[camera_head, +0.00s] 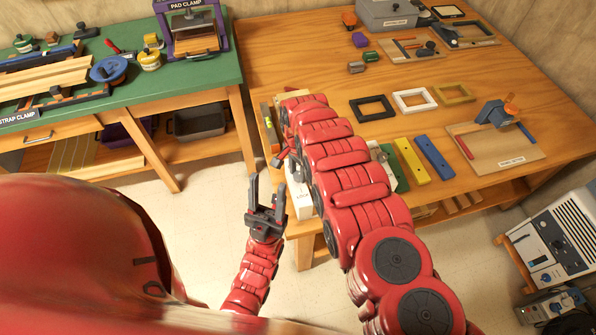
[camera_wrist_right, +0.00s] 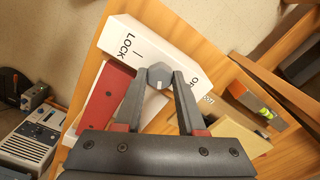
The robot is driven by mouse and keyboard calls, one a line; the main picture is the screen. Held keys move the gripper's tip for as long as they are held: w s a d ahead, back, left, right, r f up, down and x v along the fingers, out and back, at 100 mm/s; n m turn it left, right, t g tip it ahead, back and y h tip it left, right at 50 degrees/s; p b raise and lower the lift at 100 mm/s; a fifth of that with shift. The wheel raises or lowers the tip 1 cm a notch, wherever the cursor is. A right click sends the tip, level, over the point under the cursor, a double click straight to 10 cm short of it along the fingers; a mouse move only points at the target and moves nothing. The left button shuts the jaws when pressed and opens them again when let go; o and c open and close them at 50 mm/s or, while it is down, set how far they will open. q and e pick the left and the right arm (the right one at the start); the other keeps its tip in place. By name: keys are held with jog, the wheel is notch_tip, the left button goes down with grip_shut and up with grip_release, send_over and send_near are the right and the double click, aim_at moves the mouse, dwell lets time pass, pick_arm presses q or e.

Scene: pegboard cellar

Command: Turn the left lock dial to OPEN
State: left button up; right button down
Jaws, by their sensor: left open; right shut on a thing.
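A white lock box (camera_wrist_right: 122,38) lettered LOCK on one side and OP… on the other shows in the right wrist view; a finger hides the rest of the second word. Its grey faceted dial (camera_wrist_right: 160,72) carries a small pale mark on the side toward my gripper. My right gripper (camera_wrist_right: 161,80) is shut on the dial, one finger on each side. In the head view the white box (camera_head: 301,200) stands at the table's near left corner, partly hidden by my right arm. My left gripper (camera_head: 267,192) is open and empty, in front of the table edge.
A red block (camera_wrist_right: 106,97) lies beside the box. A level (camera_head: 268,127) lies along the table's left edge. Blue (camera_head: 435,158) and yellow (camera_head: 412,160) bars and several frames lie to the right. A green-topped bench (camera_head: 190,80) stands at left, across a floor gap.

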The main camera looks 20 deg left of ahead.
jog(key=n+b, duration=0.1)
jog(key=n, duration=0.2)
jog(key=shift+w+n, duration=0.15)
jog(key=shift+n, duration=0.25)
jog(key=n+b, duration=0.2)
jog(key=shift+d+f+n, duration=0.1)
jog(key=shift+f+n, duration=0.05)
jog(key=shift+n, duration=0.15)
jog(key=n+b, duration=0.1)
jog(key=n, duration=0.1)
jog(key=shift+n, duration=0.3)
jog(key=shift+n+b, duration=0.5)
jog(key=shift+n, duration=1)
jog(key=shift+r, duration=0.2)
jog(key=c, duration=0.5)
grip_release()
